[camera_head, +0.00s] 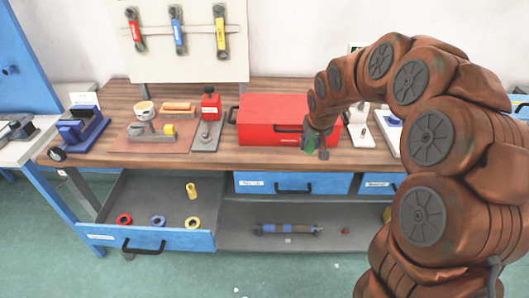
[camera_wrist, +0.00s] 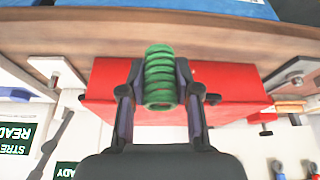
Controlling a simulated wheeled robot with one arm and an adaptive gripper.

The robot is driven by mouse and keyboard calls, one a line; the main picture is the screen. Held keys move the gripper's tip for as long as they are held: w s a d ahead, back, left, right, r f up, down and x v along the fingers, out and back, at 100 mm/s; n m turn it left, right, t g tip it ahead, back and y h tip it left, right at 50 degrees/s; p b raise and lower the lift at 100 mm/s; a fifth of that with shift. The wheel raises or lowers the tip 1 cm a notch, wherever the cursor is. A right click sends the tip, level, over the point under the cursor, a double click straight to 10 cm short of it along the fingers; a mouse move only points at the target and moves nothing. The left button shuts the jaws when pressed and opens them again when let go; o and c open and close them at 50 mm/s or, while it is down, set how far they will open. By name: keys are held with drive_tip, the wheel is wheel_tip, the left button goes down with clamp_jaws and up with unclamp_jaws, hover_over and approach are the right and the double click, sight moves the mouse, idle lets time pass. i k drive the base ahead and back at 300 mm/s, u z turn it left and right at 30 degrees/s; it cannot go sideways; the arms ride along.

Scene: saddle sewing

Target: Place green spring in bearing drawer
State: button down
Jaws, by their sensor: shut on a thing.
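The green spring (camera_wrist: 160,78) is held between the two fingers of my gripper (camera_wrist: 160,92) in the wrist view. In the head view, my gripper (camera_head: 317,148) hangs in front of the red toolbox at the bench's front edge, with a bit of the green spring (camera_head: 310,146) showing. My gripper is above and to the right of this drawer.
The red toolbox (camera_head: 270,118) stands on the wooden bench (camera_head: 190,158). Two blue drawers are shut below it, one at the middle (camera_head: 293,183) and one at the right (camera_head: 377,183). A lower shelf (camera_head: 340,212) holds a blue-grey tool (camera_head: 287,229).

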sight(164, 206)
drive_tip(key=u, duration=0.45)
drive_tip(key=k, duration=1.1)
drive_tip(key=u, duration=1.85)
drive_tip(key=i, duration=1.45)
drive_tip(key=z, duration=0.55)
drive_tip(key=i, duration=0.95)
drive_tip(key=z, duration=0.7)
